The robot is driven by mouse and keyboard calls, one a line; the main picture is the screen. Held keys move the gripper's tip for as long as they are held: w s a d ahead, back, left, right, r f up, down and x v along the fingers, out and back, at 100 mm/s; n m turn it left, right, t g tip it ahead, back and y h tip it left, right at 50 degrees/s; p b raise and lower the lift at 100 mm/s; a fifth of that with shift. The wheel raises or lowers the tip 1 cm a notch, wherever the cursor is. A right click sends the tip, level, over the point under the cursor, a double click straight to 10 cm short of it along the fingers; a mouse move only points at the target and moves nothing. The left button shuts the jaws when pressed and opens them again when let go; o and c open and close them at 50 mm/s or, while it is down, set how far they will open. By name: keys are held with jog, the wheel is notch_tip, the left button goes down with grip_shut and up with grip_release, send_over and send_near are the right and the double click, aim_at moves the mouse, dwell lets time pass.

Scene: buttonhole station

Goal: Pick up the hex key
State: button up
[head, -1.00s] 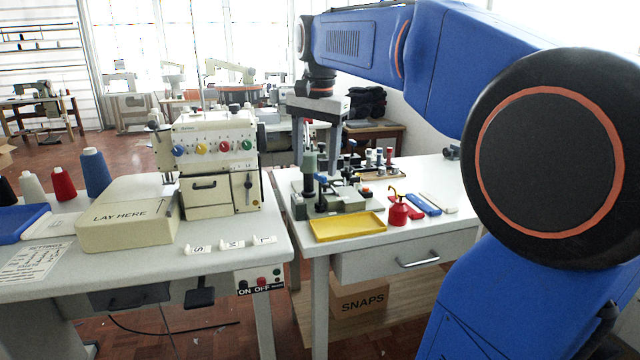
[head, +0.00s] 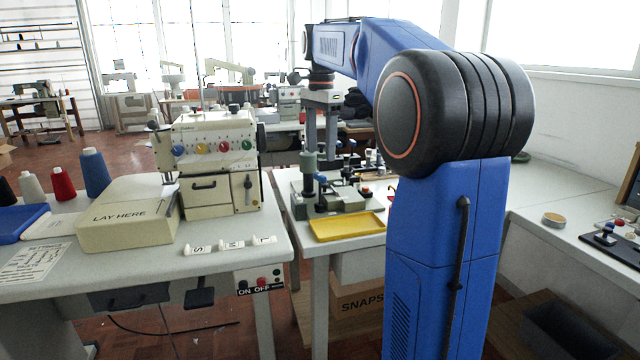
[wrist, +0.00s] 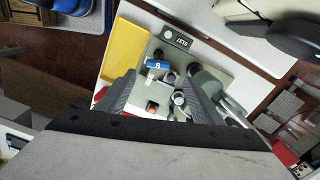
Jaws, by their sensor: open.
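I cannot make out a hex key in either view. My gripper (head: 322,130) is above the far part of the second table, behind the green-and-grey press (head: 336,196). In the wrist view my gripper (wrist: 160,78) has its two grey fingers apart, with nothing visibly held. Between and beyond the fingers lies the press fixture (wrist: 187,62), with a blue piece marked 8 (wrist: 159,67) and a small dark number display. The fingers and the wrist housing hide part of the fixture.
A yellow tray (head: 346,227) lies in front of the press and is empty. Left stand the cream sewing machine (head: 218,165) and the LAY HERE block (head: 128,218). My arm hides the second table's right part. A side table (head: 560,190) with a round tin (head: 553,220) is at right.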

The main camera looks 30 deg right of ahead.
aim_at(319, 181)
notch_tip(319, 181, down, 6)
jog(key=shift+f, duration=0.1)
jog(key=shift+s+a+f, duration=0.15)
jog(key=shift+a+f, duration=0.05)
jog(key=shift+f, duration=1.15)
jog(key=shift+s+a+f, duration=0.1)
jog(key=shift+a+f, duration=0.1)
jog(key=shift+f, duration=1.15)
jog(key=c, duration=1.2)
jog(key=shift+c, duration=0.3)
jog(key=shift+r, duration=0.15)
notch_tip(319, 181, up, 15)
jog(key=shift+f, duration=0.2)
